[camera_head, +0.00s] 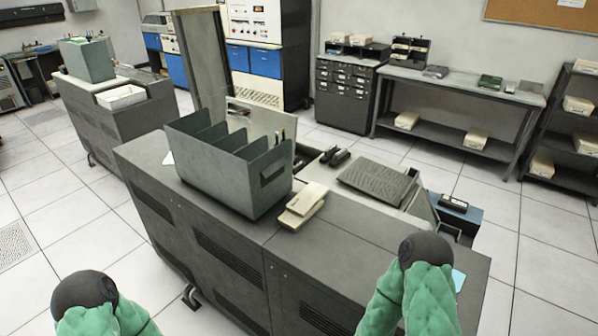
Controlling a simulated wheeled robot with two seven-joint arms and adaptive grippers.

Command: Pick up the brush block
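No part is clearly recognisable as the brush block. Small dark pieces that could be it are a pair of black parts (335,156) on the machine top behind the grey card bin, and a black piece (454,202) on a blue box at the right. I cannot tell which, if either, is the brush block. My two arms, in green covers with dark rounded joints, show at the lower left and lower right. No gripper fingers show on either arm. Neither arm visibly touches any of these parts.
A grey divided bin (222,180) and a beige device (305,200) stand on the long dark grey machine (345,240) before me. A ribbed dark plate (378,180) lies behind. A grey table (460,85) stands at the back right. Tiled floor (555,265) is clear at right.

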